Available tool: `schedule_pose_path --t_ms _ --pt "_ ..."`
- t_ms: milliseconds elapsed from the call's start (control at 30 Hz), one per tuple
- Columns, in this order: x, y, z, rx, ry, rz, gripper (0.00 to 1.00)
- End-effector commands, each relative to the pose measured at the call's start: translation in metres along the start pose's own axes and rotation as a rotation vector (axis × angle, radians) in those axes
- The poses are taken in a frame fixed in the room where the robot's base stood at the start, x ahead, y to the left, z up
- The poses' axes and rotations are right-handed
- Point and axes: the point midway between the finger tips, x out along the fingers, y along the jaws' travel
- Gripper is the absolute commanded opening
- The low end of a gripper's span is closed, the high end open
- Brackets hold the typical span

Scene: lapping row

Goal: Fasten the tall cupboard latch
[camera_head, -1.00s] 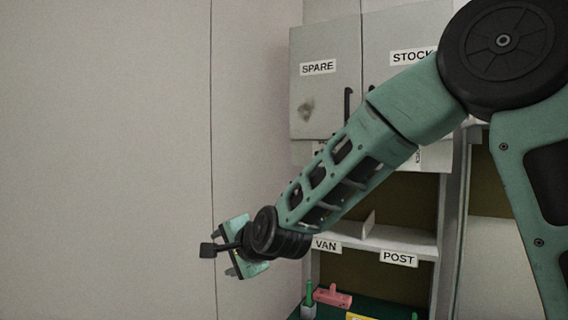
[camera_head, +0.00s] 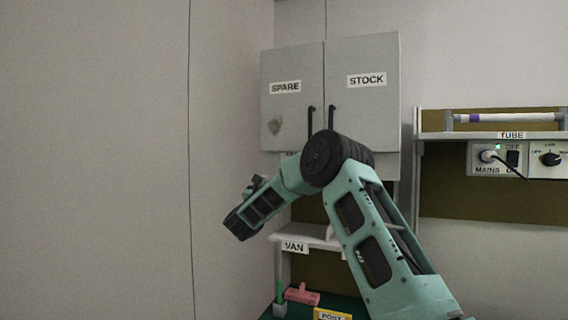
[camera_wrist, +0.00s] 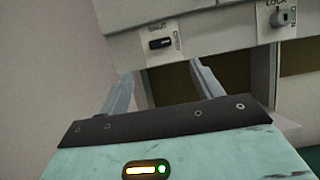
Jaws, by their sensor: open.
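A grey wall cupboard (camera_head: 363,108) with SPARE and STOCK doors, both looking shut, is in the head view. A round LOCK knob (camera_wrist: 284,17) is at upper right. I cannot tell which is the tall cupboard latch. My gripper (camera_wrist: 160,80) is open and empty, its fingers pointing below the dark piece.
A shelf labelled VAN (camera_head: 294,247) is below the cupboard, partly hidden by my arm. A pink block (camera_head: 301,294) lies on the green bench. A MAINS switch panel (camera_head: 497,160) and TUBE shelf (camera_head: 512,135) are at right. Bare wall (camera_head: 95,160) fills the left.

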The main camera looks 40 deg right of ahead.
Motion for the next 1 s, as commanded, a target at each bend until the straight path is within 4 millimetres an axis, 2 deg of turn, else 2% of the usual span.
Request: schedule_pose_path --t_ms 33,100,533,733,1000 --pt "0.014 -0.001 0.005 -0.001 0.001 -0.003 0.65" --pt "0.029 -0.001 0.005 -0.002 0.002 -0.002 0.65" --pt "0.114 0.0 0.005 -0.002 0.001 0.001 0.65" --pt "0.135 0.001 0.002 -0.001 0.001 0.002 0.65" --pt "0.14 0.001 0.0 -0.002 0.001 0.003 0.65"
